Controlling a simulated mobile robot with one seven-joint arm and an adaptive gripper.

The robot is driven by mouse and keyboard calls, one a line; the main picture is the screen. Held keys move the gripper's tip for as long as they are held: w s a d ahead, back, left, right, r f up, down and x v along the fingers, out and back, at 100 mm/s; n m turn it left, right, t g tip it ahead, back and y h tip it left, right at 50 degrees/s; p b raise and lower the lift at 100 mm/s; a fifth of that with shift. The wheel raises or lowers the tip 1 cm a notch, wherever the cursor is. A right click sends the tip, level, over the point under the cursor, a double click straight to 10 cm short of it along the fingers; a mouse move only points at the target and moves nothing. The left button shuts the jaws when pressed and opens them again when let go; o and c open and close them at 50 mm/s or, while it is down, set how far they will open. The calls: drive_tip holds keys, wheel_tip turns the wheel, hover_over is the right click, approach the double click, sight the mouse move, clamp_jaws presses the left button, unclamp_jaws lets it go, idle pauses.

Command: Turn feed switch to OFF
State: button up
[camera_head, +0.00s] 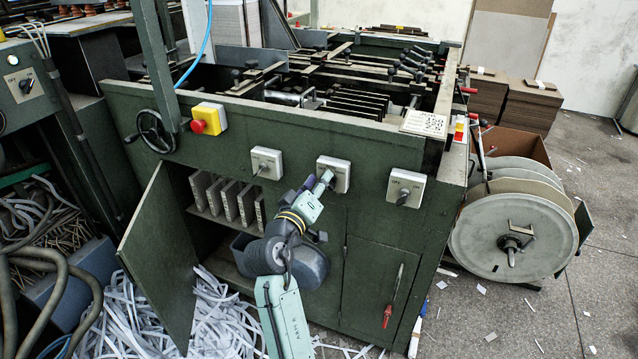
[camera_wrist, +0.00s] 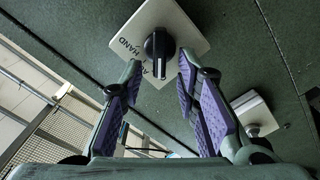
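Three switch plates with dark knobs sit in a row on the green machine's front: a left one (camera_head: 266,163), a middle one (camera_head: 340,168) and a right one (camera_head: 406,188). I cannot tell from their lettering which is the feed switch. My gripper (camera_head: 322,184) is at the middle plate and partly covers it, hiding its knob in the head view. In the wrist view, my gripper (camera_wrist: 158,78) is open, with its fingers apart on either side of a black knob (camera_wrist: 158,46). That knob's plate (camera_wrist: 182,18) reads HAND and partly AUT. Contact is unclear.
Another switch plate (camera_wrist: 252,112) shows at right in the wrist view. A red emergency button (camera_head: 199,126) on a yellow box and a black handwheel (camera_head: 156,131) are further left. An open cabinet door (camera_head: 160,255) swings out below, near paper strips (camera_head: 215,315).

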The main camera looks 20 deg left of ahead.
drive_tip(key=s, duration=1.2)
drive_tip(key=shift+a, duration=0.2)
